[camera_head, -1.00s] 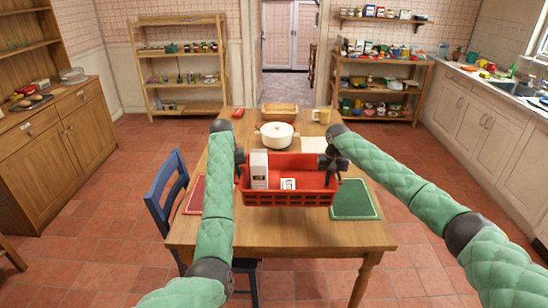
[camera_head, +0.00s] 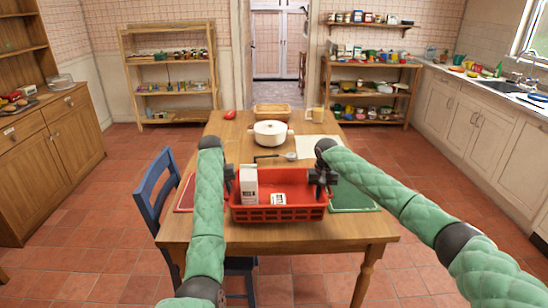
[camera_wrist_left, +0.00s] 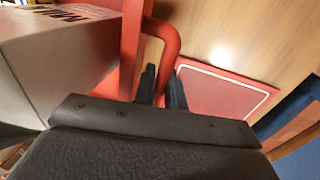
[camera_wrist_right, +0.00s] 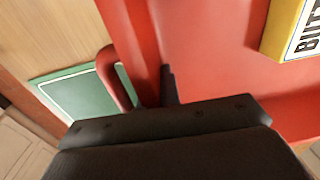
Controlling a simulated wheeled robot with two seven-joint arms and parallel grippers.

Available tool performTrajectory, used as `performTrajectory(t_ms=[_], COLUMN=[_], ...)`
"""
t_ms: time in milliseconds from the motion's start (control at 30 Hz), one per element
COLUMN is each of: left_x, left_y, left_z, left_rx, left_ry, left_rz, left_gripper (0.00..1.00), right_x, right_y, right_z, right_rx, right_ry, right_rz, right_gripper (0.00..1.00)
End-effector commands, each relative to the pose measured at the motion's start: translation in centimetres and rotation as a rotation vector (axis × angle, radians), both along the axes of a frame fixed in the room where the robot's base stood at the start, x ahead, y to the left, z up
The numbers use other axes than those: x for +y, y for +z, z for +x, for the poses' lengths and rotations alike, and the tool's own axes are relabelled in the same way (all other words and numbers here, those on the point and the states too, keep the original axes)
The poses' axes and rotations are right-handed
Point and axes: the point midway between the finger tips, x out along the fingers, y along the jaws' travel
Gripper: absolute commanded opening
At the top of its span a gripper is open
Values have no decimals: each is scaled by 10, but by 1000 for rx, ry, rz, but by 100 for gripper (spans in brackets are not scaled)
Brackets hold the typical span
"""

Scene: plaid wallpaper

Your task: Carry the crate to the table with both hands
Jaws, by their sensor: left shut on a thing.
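The red crate (camera_head: 278,213) is level over the near middle of the wooden table (camera_head: 270,246); I cannot tell whether its base touches the tabletop. It holds a white carton (camera_head: 249,186) and a small box (camera_head: 278,200), which shows yellow in the right wrist view (camera_wrist_right: 292,28). My left gripper (camera_wrist_left: 160,88) is shut on the crate's left handle (camera_wrist_left: 168,40). My right gripper (camera_head: 320,178) is at the crate's right end by the handle (camera_wrist_right: 108,72). One finger shows inside the wall; the other is hidden, so its grip is unclear.
A red mat (camera_wrist_left: 215,95) and a green mat (camera_head: 352,197) lie beside the crate. Behind it are a ladle (camera_head: 290,156), a white pot (camera_head: 270,133), a basket (camera_head: 272,112) and a mug (camera_head: 318,114). A blue chair (camera_head: 152,195) stands at the table's left.

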Motion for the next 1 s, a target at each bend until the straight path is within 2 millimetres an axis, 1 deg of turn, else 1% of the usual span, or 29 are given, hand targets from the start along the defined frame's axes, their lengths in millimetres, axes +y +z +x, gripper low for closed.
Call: performTrajectory(t_ms=[33, 567, 1000], left_x=[3, 3, 3], left_y=[-1, -2, -16], left_z=[1, 0, 0], left_rx=[-2, -1, -1], left_ry=[3, 3, 3], left_rz=[2, 2, 2], left_gripper=[0, 0, 0], right_x=[-3, -3, -3], right_y=[-1, -2, -16], right_z=[1, 1, 1], right_rx=[-1, -1, -1], right_ry=[-4, -4, -4], right_rz=[-2, -2, -2], right_gripper=[0, 0, 0])
